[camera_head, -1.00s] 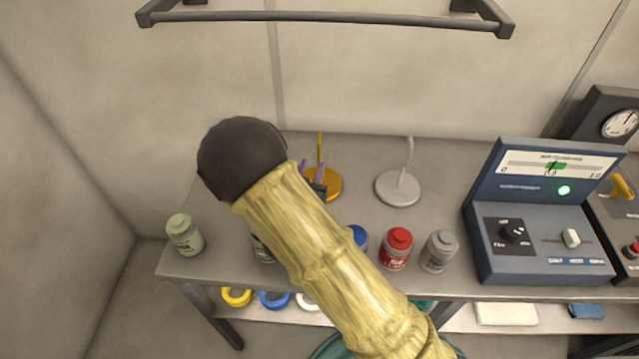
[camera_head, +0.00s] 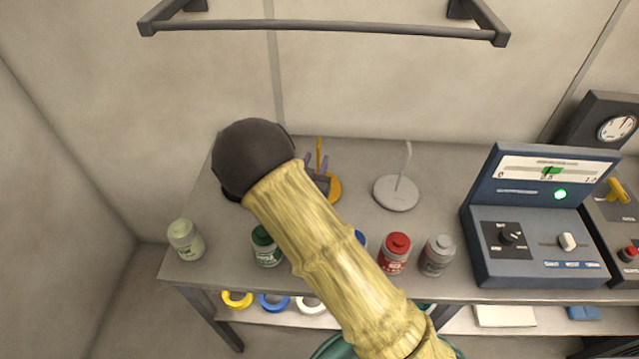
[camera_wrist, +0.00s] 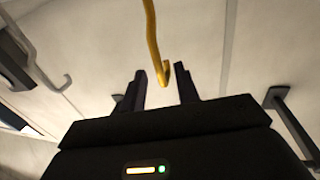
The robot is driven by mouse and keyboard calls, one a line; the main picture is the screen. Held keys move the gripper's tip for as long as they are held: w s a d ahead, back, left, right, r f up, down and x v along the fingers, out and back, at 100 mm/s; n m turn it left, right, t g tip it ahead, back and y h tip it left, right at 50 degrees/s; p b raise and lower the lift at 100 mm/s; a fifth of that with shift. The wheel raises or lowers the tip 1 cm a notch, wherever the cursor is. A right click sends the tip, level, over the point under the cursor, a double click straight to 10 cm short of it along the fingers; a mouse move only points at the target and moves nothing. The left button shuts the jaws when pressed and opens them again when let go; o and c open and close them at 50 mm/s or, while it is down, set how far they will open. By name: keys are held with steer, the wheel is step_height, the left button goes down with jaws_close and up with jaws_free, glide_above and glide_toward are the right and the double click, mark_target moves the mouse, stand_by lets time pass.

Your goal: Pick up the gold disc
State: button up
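The gold disc (camera_head: 334,188) lies on the workbench with a thin upright gold rod (camera_head: 319,150) on it. My arm and gripper cover much of the disc in the head view. My gripper (camera_head: 315,165) is at the rod; its two fingers show there only in part. In the wrist view my gripper (camera_wrist: 162,76) is open, its two dark fingers apart. The rod's hooked end (camera_wrist: 163,76) shows between the fingertips, with a gap to either side. I cannot tell whether a finger touches it. The disc itself is out of the wrist view.
A grey disc with a hooked rod (camera_head: 396,193) stands to the right. Along the front edge are a pale green jar (camera_head: 185,240), a green jar (camera_head: 266,248), a red jar (camera_head: 395,254) and a grey jar (camera_head: 437,255). A blue control box (camera_head: 540,240) is at the right. A rail (camera_head: 320,30) crosses the wall above.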

mark_target(318, 157)
steer(key=shift+p+x, duration=0.3)
steer(key=shift+x, duration=1.3)
jaws_close()
